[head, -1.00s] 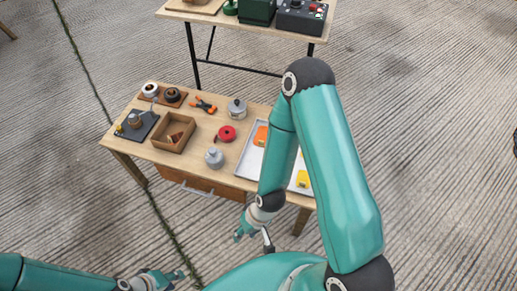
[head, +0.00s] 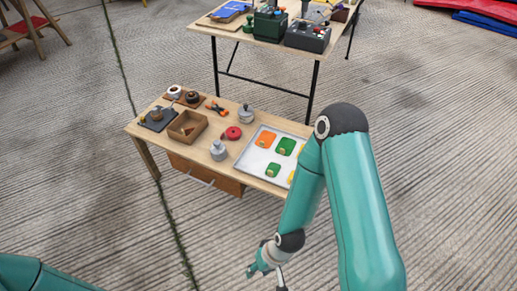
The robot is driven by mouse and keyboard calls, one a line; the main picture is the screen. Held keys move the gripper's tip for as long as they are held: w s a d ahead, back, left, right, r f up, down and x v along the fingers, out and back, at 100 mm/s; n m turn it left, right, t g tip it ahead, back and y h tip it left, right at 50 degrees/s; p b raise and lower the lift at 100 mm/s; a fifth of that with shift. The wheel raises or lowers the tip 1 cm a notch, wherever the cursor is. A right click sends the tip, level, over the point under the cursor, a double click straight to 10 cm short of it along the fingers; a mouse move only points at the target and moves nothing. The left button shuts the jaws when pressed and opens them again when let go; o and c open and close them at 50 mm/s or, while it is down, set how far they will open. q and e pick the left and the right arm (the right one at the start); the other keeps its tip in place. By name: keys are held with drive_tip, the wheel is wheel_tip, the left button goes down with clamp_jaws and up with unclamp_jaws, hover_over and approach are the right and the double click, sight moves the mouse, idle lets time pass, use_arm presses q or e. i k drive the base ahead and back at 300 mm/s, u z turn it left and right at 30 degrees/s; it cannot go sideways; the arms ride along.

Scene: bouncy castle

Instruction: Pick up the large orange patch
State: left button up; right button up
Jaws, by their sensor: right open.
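A large orange patch (head: 265,139) lies at the upper left of a pale tray (head: 247,167) on the right part of the low wooden table. A large green patch (head: 285,146) lies beside it on the right, and a smaller green patch (head: 273,170) lies below. A bit of yellow shows at the tray's right side, partly hidden by my right arm. My right gripper (head: 265,274) is open and empty, low in front of the table and well apart from the patch. My left gripper is out of view; only part of that arm shows at the lower left.
A red round item (head: 232,133), a grey canister (head: 218,150), a grey pot (head: 245,113) and an open wooden box (head: 187,127) stand left of the tray. A second table (head: 262,58) with equipment stands behind.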

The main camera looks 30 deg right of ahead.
sight(265, 140)
drive_tip(key=z, duration=0.15)
drive_tip(key=i, duration=0.9)
drive_tip(key=u, duration=0.05)
